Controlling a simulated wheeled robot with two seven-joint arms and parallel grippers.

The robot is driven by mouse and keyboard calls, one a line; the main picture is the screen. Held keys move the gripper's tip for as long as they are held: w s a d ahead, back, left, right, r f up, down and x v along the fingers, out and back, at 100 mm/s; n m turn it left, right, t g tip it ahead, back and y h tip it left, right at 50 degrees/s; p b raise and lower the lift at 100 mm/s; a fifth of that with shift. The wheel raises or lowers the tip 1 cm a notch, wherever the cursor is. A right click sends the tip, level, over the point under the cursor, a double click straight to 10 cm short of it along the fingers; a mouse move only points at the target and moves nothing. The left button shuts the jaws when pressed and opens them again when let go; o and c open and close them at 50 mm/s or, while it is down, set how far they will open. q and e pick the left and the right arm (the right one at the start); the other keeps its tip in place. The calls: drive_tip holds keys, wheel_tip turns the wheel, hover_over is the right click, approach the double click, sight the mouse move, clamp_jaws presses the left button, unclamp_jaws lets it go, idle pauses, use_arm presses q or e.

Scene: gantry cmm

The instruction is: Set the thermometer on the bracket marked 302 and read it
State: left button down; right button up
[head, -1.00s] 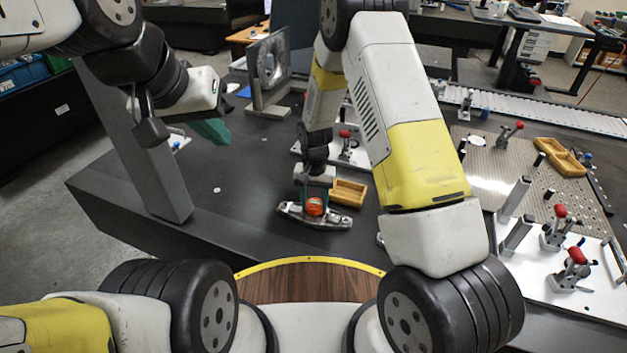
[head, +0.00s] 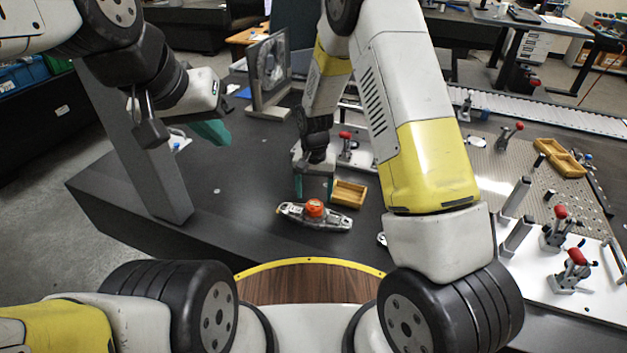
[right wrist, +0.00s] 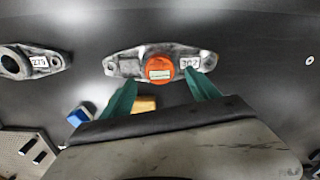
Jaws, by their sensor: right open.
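The orange thermometer (head: 314,207) sits on the middle of a grey metal bracket (head: 335,221) on the dark table. In the right wrist view the thermometer (right wrist: 159,69) faces up with a pale display, and the bracket (right wrist: 124,66) carries a label reading about 302 at its right end. My right gripper (head: 314,188) is open and empty, just behind the thermometer. In the right wrist view its two green fingers (right wrist: 160,92) stand apart, clear of the thermometer. My left gripper (head: 208,132) is at the left above the table, its fingers partly seen.
Another bracket (right wrist: 35,63), labelled about 275, lies to the left in the right wrist view. A wooden tray (head: 348,194) is right behind the 302 bracket. A grey upright post (head: 150,160) stands at the left. Toggle clamps (head: 572,268) stand at the right.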

wheel_tip(320, 180, up, 7)
wheel_tip(320, 180, up, 10)
drive_tip(key=t+y, duration=0.1)
hover_over(314, 204)
drive_tip(key=s+d, duration=0.2)
drive_tip(key=d, duration=0.1)
drive_tip(key=s+d+r+n+t+y, duration=0.1)
drive_tip(key=s+d+r, duration=0.15)
drive_tip(key=r, duration=0.25)
drive_tip(key=s+d+r+t, duration=0.1)
drive_tip(key=s+d+r, duration=0.1)
drive_tip(key=s+r, duration=0.25)
drive_tip(key=s+d+r+t, duration=0.1)
drive_tip(key=s+d+r, duration=0.1)
drive_tip(key=s+r, duration=0.2)
drive_tip(key=s+d+r+n+t, duration=0.1)
drive_tip(key=s+d+r+t, duration=0.1)
drive_tip(key=s, duration=0.8)
drive_tip(key=shift+d+r+n, duration=0.3)
drive_tip(key=shift+d+r, duration=0.25)
drive_tip(key=shift+r, duration=0.3)
